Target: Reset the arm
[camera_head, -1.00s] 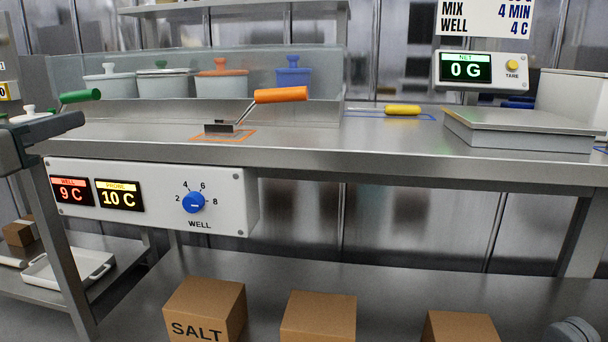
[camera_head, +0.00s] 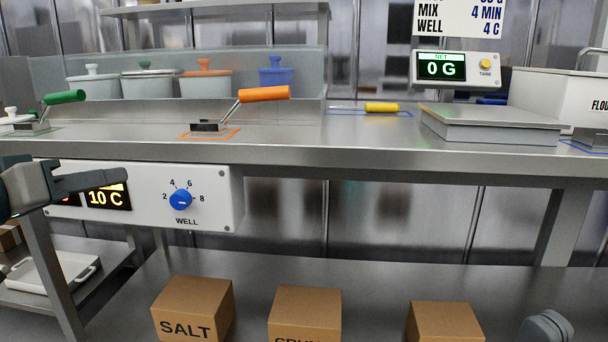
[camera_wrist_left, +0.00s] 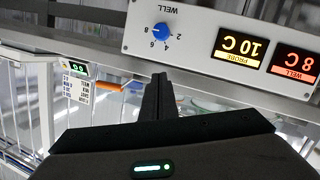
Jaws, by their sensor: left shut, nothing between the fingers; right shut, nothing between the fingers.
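My left gripper (camera_head: 124,180) comes in from the left edge in the head view, fingers shut and empty. It hovers in front of the control panel (camera_head: 222,200) below the counter, covering part of the displays. In the left wrist view the shut fingers (camera_wrist_left: 157,82) point toward the panel, which appears upside down with its blue knob (camera_wrist_left: 161,31). The panel displays there read WELL 8 C (camera_wrist_left: 294,61) and PROBE 10 C (camera_wrist_left: 240,48).
The steel counter (camera_head: 330,145) carries an orange-handled tool (camera_head: 263,94), a green-handled tool (camera_head: 64,97), a yellow-handled tool (camera_head: 381,107) and a scale (camera_head: 490,124) reading 0 G. Lidded pots (camera_head: 150,83) stand behind. Cardboard boxes (camera_head: 193,308) sit on the lower shelf (camera_head: 370,280).

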